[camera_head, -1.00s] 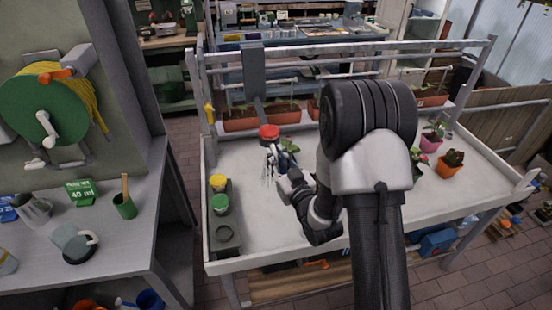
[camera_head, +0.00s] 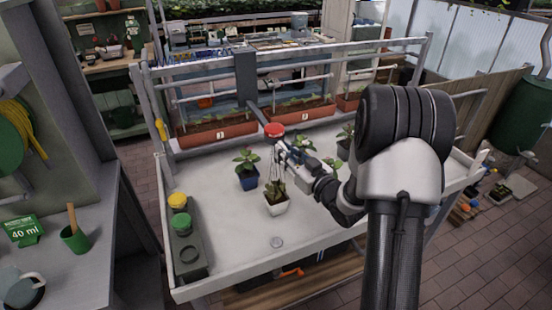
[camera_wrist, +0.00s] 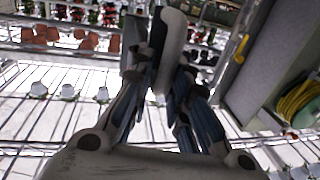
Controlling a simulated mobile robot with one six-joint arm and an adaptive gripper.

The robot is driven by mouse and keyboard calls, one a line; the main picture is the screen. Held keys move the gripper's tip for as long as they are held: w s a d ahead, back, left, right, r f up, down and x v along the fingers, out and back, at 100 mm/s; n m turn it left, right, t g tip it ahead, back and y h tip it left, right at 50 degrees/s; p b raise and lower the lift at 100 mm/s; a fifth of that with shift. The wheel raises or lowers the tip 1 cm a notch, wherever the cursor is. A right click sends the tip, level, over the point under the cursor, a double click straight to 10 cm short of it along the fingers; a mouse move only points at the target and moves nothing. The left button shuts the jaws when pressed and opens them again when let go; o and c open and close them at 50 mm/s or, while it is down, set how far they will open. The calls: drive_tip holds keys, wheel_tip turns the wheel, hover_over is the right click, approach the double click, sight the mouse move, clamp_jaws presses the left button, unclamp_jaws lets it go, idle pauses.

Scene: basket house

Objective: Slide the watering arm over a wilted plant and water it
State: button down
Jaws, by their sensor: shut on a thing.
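The watering arm is a grey upright slide (camera_head: 246,80) on the rack rail, with a red round knob (camera_head: 274,130) at its front end. My gripper (camera_head: 284,152) is shut on the arm's front part just under the knob. In the wrist view the fingers (camera_wrist: 162,85) close around a pale bar (camera_wrist: 170,45). Thin streaks hang below the head over a drooping brownish-green plant in a white pot (camera_head: 276,208); I cannot tell whether they are running water.
Terracotta planters marked 1 (camera_head: 215,135) and 2 (camera_head: 304,113) stand behind the table (camera_head: 225,240). A tray with yellow and green round caps (camera_head: 187,240) lies at the left edge. A small grey disc (camera_head: 276,242) lies near the front. My arm hides the right side.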

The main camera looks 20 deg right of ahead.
drive_tip(key=shift+d, duration=0.15)
drive_tip(key=c, duration=1.6)
unclamp_jaws()
drive_tip(key=s+d, duration=0.2)
drive_tip(key=s, duration=0.9)
drive_tip(key=shift+s+d, duration=0.15)
drive_tip(key=shift+s, duration=0.25)
drive_tip(key=shift+r, duration=0.1)
